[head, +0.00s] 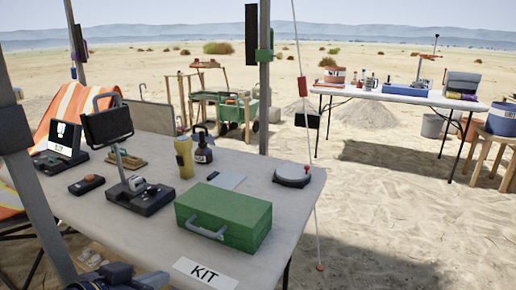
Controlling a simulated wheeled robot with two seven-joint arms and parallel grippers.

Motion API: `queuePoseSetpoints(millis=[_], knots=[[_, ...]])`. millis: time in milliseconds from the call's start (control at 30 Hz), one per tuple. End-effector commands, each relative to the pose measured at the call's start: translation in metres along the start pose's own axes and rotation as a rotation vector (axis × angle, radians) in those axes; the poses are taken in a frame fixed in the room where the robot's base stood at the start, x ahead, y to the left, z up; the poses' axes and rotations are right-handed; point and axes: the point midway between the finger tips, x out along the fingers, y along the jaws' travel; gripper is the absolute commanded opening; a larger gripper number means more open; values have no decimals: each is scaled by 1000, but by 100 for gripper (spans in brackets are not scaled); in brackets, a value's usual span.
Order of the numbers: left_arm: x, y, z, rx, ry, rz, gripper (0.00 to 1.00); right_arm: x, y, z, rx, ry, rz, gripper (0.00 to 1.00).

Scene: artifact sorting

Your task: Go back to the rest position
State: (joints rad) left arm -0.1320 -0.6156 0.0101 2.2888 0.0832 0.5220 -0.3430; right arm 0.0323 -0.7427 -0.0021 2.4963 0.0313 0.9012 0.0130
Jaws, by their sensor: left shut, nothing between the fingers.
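My left gripper (152,280) shows only in part at the bottom left edge, low in front of the table's near side. It is shut and holds nothing that I can see. The rest of the left arm is mostly cut off by the frame. My right gripper is out of view.
A grey pole (264,100) rises behind the table. A second table (400,95) stands far right. Open sand lies between.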

Motion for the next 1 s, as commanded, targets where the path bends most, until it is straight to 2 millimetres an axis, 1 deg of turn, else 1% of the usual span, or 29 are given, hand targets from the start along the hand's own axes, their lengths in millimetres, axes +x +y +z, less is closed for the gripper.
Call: queuePoseSetpoints(millis=[33, 100, 200, 267, 300, 400, 433, 667, 767, 867, 1000], knots=[[-1, -2, 23, -56, -63, -6, 0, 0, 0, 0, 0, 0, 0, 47], [-4, -1, 55, -142, -155, -15, 0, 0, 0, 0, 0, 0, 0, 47], [-9, 1, 96, -258, -276, -30, 0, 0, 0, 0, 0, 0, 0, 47], [-14, 3, 118, -324, -343, -43, 0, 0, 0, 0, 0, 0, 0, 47], [-17, 5, 133, -366, -387, -53, 0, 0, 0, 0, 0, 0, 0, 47], [-27, 11, 162, -468, -487, -79, 0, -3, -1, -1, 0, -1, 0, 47], [-35, 13, 144, -459, -478, -75, 0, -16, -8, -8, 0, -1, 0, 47], [-60, 20, 97, -452, -473, -73, 0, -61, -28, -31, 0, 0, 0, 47], [-75, 24, 71, -452, -472, -72, 0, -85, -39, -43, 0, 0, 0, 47], [-93, 28, 39, -451, -472, -72, 0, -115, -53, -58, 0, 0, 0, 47], [-123, 36, -13, -450, -471, -72, 0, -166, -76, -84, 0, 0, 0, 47]])
